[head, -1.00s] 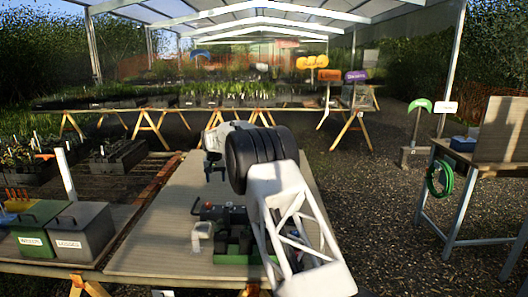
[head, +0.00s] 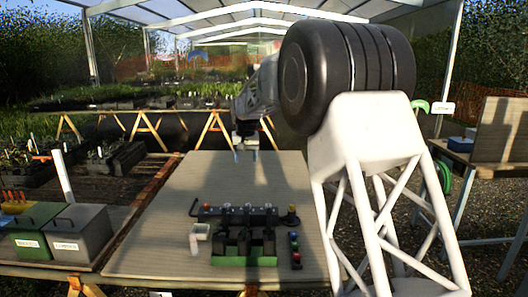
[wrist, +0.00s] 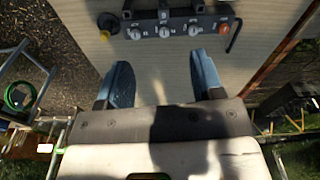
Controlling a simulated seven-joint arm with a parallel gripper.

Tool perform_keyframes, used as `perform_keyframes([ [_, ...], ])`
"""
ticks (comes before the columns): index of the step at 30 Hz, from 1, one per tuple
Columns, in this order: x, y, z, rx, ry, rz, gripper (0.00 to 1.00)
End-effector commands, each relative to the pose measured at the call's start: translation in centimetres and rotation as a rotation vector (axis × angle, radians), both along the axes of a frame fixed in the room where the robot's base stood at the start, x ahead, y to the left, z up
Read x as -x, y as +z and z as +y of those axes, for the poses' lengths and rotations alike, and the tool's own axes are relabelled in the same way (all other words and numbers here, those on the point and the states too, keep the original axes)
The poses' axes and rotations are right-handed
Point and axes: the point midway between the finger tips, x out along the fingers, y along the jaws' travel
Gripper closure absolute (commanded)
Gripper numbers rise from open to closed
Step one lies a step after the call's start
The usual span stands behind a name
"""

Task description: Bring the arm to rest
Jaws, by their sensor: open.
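My gripper (head: 246,156) hangs fingers down over the far part of the grey work table (head: 165,235), behind the black bar unit. In the wrist view, the two blue-grey fingers of my gripper (wrist: 160,78) stand wide apart with nothing between them but bare board. My arm's large black joint and white lattice link fill the right middle of the head view and hide part of the table's right side.
A black bar unit (head: 210,214) with white dials and dark blocks on a green base (head: 230,261) stand mid-table. A small strip with coloured dots (head: 295,250) lies to their right. Green (head: 40,245) and grey (head: 82,240) bins stand at left. The far table is clear.

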Motion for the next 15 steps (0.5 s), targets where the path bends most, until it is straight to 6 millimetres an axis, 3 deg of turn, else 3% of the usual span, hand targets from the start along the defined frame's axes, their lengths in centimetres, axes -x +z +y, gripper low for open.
perform_keyframes([
  [15,11.0,5.5,-7.7,-0.004,-0.028,-0.031,0.39],
])
